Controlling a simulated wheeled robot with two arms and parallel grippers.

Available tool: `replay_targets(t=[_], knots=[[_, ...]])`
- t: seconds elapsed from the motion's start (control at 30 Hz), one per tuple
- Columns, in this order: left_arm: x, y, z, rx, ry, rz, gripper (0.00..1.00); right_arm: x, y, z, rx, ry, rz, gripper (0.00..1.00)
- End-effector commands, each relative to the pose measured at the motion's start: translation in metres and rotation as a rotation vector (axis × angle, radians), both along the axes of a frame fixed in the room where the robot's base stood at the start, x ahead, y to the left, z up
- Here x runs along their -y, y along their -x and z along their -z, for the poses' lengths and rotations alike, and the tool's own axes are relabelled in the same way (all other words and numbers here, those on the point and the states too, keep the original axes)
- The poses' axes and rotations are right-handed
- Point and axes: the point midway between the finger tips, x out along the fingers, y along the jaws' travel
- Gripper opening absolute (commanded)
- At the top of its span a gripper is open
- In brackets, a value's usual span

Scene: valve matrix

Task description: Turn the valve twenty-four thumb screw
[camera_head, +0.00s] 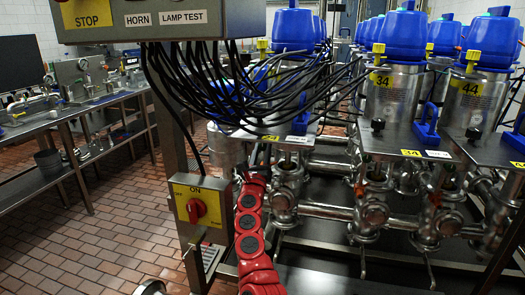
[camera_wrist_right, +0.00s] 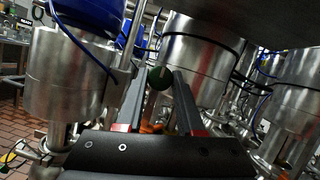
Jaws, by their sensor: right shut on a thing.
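My right arm rises in red segments in the head view, and its gripper (camera_head: 262,162) reaches the front of the leftmost valve unit. A yellow label (camera_head: 270,138) sits on that unit's plate edge, too small to read surely. In the right wrist view my right gripper (camera_wrist_right: 159,90) has its two dark fingers on either side of a round dark thumb screw knob (camera_wrist_right: 160,77), and is shut on it. Steel cylinders stand behind the knob. In the head view the knob is hidden among the gripper and cables. My left gripper is not in view.
Black cables (camera_head: 250,100) hang from the control box (camera_head: 160,20) close above my right gripper. A yellow switch box with a red knob (camera_head: 197,208) stands just left of the arm. Valve units 34 (camera_head: 392,95) and 44 (camera_head: 475,100) stand to the right. The tiled floor at left is clear.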

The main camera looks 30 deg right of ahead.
Motion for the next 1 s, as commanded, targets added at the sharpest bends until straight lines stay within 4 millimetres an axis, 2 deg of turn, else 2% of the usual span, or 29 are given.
replay_targets(t=[0.17, 0.37, 0.57, 1.0], knots=[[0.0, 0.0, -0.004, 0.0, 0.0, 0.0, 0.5, 0.0, 0.0, -0.001, -0.011, 0.008, 0.001, 0.0], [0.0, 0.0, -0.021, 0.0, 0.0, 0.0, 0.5, 0.0, 0.0, -0.002, -0.067, 0.051, -0.002, 0.0], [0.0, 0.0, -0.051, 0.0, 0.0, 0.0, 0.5, 0.0, 0.001, -0.006, -0.177, 0.145, -0.002, 0.0], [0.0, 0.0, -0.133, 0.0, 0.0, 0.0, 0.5, 0.002, 0.003, -0.011, -0.492, 0.415, -0.003, 0.0]])
